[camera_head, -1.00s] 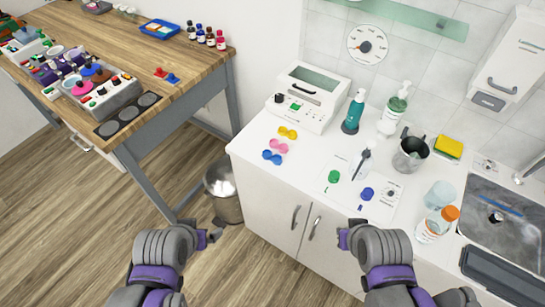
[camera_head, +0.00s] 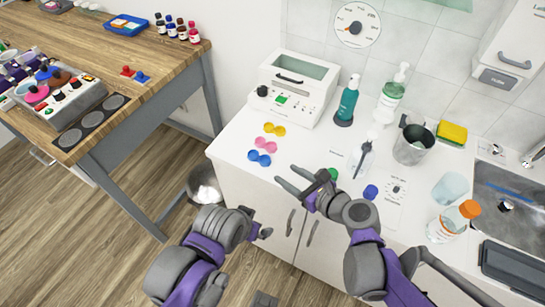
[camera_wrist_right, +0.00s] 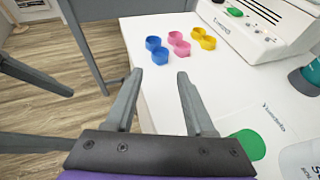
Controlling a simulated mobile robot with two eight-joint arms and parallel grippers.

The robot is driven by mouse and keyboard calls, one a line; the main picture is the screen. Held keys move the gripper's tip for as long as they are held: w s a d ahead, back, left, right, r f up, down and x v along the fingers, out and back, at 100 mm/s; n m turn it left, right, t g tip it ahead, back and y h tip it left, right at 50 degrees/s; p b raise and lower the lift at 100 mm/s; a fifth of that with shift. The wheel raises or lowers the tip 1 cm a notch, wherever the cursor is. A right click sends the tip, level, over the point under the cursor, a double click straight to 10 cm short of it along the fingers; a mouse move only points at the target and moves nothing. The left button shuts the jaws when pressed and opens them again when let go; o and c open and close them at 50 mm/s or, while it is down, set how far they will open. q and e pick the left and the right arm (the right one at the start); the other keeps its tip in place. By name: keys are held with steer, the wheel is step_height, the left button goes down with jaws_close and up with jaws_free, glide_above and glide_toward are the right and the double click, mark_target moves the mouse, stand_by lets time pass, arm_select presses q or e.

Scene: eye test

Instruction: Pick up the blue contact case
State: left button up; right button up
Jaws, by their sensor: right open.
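The blue contact case (camera_head: 259,158) lies on the white counter near its left front edge, with two joined round cups. In the right wrist view the blue case (camera_wrist_right: 160,56) is just beyond the fingertips, between their lines. My right gripper (camera_head: 285,174) is open and empty, to the right of and nearer than the case, apart from it. In its wrist view the right gripper (camera_wrist_right: 160,74) has its fingers spread. My left gripper (camera_head: 258,222) is in front of the counter, with its fingers apart and nothing between them.
A pink case (camera_head: 265,145) and a yellow case (camera_head: 274,129) lie just behind the blue one. A green lid (camera_head: 332,174) is partly behind my right gripper, and a blue lid (camera_head: 370,192) is right of it. A white device (camera_head: 298,85) stands behind.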

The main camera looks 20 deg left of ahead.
mark_target(262, 157)
steer(key=x, duration=0.4)
steer(key=shift+s, duration=0.1)
steer(key=x, duration=0.6)
steer(key=shift+r, duration=0.2)
jaws_close()
